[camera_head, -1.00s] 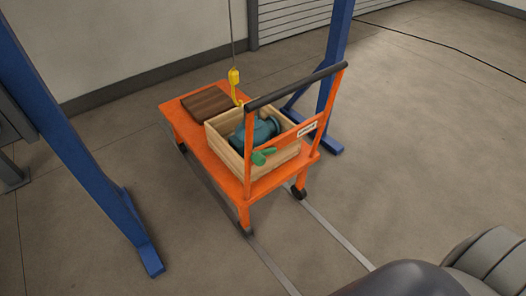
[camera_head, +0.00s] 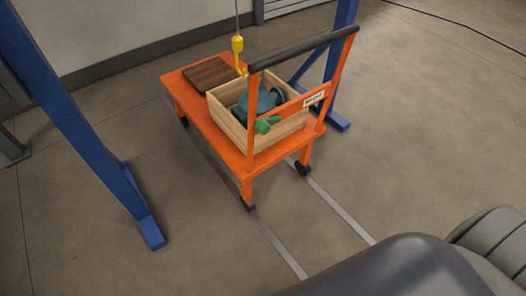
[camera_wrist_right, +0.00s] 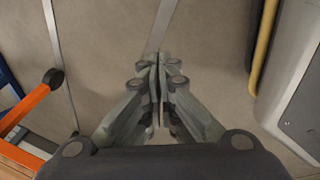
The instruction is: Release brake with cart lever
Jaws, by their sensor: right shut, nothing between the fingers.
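The orange cart (camera_head: 205,118) stands on the floor with its black push handle (camera_head: 300,47) toward me on raised orange posts. My right gripper (camera_wrist_right: 160,58) is shut and empty in the right wrist view, over bare floor. Part of the cart, an orange bar with a dark end (camera_wrist_right: 40,95), shows to its left, apart from the fingers. The lever is not recognisable in the wrist view. My left gripper is in neither view.
The crate holds a teal pump-like part (camera_head: 262,101). A brown block (camera_head: 210,75) lies behind it, near a hanging yellow hook (camera_head: 238,55). Blue frame legs (camera_head: 95,145) stand on both sides. Floor rails (camera_head: 335,208) run toward me.

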